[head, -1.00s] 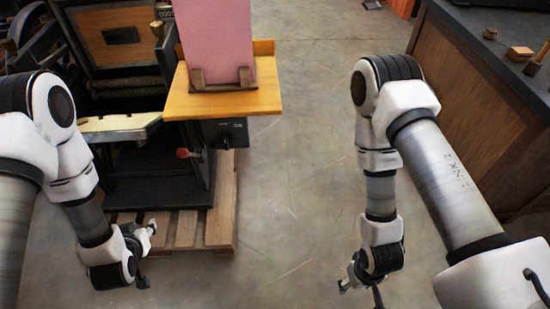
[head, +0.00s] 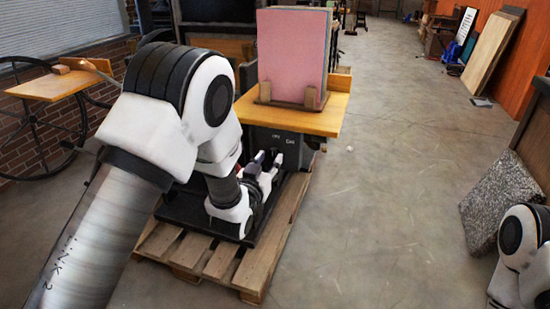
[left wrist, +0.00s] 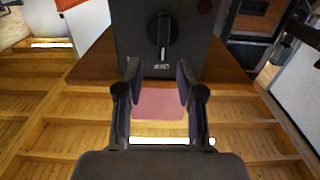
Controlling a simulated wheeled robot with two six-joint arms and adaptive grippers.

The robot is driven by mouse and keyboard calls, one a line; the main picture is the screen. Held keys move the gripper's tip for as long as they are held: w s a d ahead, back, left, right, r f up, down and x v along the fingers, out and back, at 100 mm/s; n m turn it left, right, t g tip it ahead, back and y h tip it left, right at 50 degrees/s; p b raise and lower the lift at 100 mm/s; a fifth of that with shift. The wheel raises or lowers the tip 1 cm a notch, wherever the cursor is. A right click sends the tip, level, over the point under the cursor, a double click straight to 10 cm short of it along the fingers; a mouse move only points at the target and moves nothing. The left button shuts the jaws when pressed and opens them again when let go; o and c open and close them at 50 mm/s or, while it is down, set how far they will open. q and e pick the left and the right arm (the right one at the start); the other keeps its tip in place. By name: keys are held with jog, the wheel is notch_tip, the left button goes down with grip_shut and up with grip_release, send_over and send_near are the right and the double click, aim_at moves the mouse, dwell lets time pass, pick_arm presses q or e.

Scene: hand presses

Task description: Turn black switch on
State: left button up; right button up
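The black switch (left wrist: 161,30) is a round knob with a raised bar, on the face of a dark control box (left wrist: 190,45) with small white lettering. In the head view the control box (head: 285,146) sits under the front of a wooden table. My left gripper (head: 268,161) is in front of that box. In the left wrist view the left gripper (left wrist: 158,82) is open and empty, with the switch just beyond and between its fingertips; no contact shows. My right arm is at the lower right edge of the head view; its gripper is out of frame.
The wooden table (head: 330,120) carries a pink stack (head: 291,48) in a dark holder. The press stands on a wooden pallet (head: 256,268). A speckled slab (head: 497,200) leans at the right. Floor (head: 390,180) between is clear.

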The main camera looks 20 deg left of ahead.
aim_at(273, 153)
pick_arm(q)
jog(key=w, duration=0.4)
jog(key=shift+a+f, duration=0.1)
jog(key=shift+f, duration=0.05)
grip_shut()
